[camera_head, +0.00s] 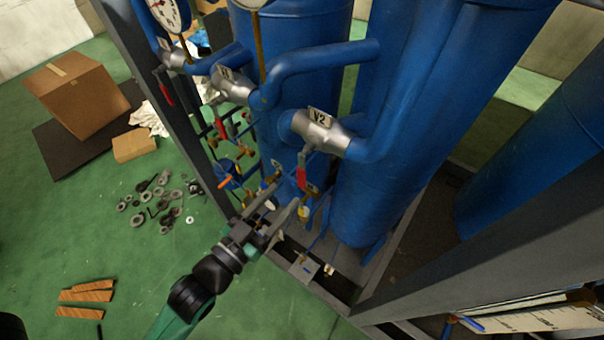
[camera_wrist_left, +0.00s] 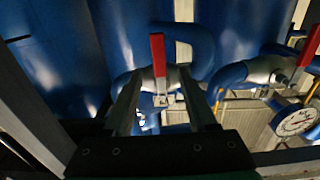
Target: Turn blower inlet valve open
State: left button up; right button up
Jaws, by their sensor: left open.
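A silver valve body labelled V2 (camera_head: 318,131) sits in a blue pipe between two tall blue tanks, with a red lever handle (camera_head: 301,178) hanging below it. I cannot read which valve is the blower inlet valve. My left gripper (camera_head: 284,196) is open and empty, its fingers pointing up toward the V2 handle, close to it but not visibly around it. In the left wrist view, a red handle (camera_wrist_left: 158,55) stands beyond and between the two finger tips (camera_wrist_left: 160,98), on a silver valve body. My right gripper is out of view.
Two more red handles (camera_head: 220,128) (camera_head: 166,94) hang from silver valves to the left. Smaller brass valves crowd the area around my left fingers. A pressure gauge (camera_head: 166,14) is at the top; a grey frame post (camera_head: 155,75) stands left.

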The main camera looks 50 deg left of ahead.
aim_at(300, 178)
pick_arm(q)
jog(key=w, duration=0.2)
jog(key=w+a, duration=0.1)
jog(key=w, duration=0.4)
jog(key=shift+w+a+p, duration=0.2)
jog(key=shift+w+p, duration=0.15)
jog(key=shift+w, duration=0.05)
grip_shut()
dwell(0.8)
